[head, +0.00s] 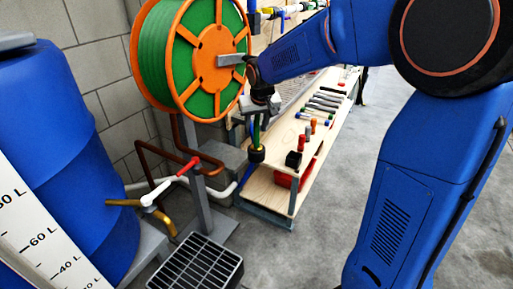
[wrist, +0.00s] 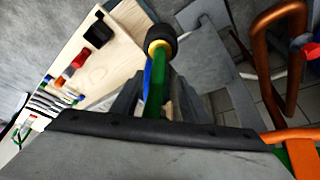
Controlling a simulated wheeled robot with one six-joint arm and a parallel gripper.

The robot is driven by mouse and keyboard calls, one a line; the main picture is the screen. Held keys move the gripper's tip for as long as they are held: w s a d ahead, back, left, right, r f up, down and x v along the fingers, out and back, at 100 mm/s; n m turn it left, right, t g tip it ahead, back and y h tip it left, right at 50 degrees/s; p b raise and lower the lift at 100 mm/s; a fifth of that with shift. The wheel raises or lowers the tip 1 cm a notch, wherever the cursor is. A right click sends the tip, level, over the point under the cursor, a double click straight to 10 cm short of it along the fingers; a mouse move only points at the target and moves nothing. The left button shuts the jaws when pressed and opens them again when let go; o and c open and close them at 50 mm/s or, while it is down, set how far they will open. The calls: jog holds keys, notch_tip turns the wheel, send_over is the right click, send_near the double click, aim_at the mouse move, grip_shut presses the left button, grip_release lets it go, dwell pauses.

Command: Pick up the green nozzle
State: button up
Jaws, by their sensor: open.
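The green nozzle (head: 257,132) hangs below the orange reel, with a black end and a yellow ring at its lower tip. In the wrist view the green nozzle (wrist: 156,98) runs up the middle of the picture, its black end away from me. My gripper (head: 260,108) is at the upper part of the nozzle, pointing down. In the wrist view my gripper (wrist: 158,90) is open, with one finger on each side of the green body. I cannot tell whether either finger touches it. A blue strip (wrist: 147,78) shows beside the nozzle.
The orange reel (head: 212,58) with green hose stands close behind my gripper. A wooden bench (head: 268,197) with several tools is to the right. A blue barrel (head: 50,150), copper pipe (head: 150,165) and red-handled valve (head: 188,166) are on the left. A black grate (head: 200,268) lies below.

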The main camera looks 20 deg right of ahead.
aim_at(256, 141)
jog(key=x, duration=0.5)
jog(key=shift+w+d, duration=0.1)
jog(key=shift+d, duration=0.1)
jog(key=shift+r, duration=0.1)
grip_shut()
